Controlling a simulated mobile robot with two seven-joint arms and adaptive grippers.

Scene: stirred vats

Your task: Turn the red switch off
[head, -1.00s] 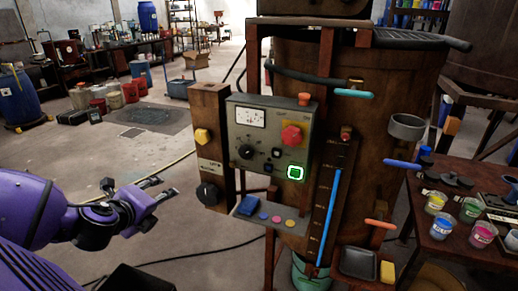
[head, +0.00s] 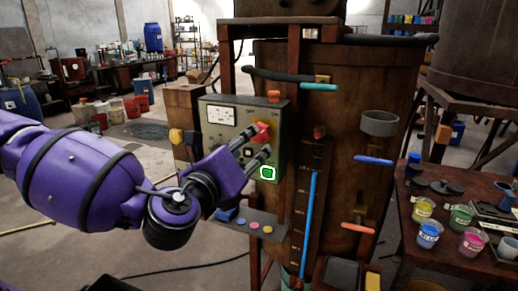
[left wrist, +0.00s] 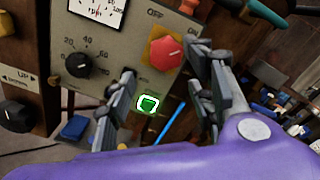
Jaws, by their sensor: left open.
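The red switch (head: 262,132) is a chunky rotary knob on a yellow plate at the upper right of the grey control panel (head: 215,140). In the left wrist view the red switch (left wrist: 166,51) sits below the words OFF and ON; I cannot tell its setting surely. My left gripper (head: 256,145) is open in front of the panel, fingers pointing at the switch. In the left wrist view the fingers of my left gripper (left wrist: 162,62) stand apart, one either side of the knob and nearer the camera. Contact is not clear. My right gripper is not in view.
A lit green button (head: 268,173) lies below the switch, and a black dial (left wrist: 78,65) to its left. A shelf with coloured buttons (head: 258,225) juts out below the panel. A table with paint cups (head: 448,235) stands right.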

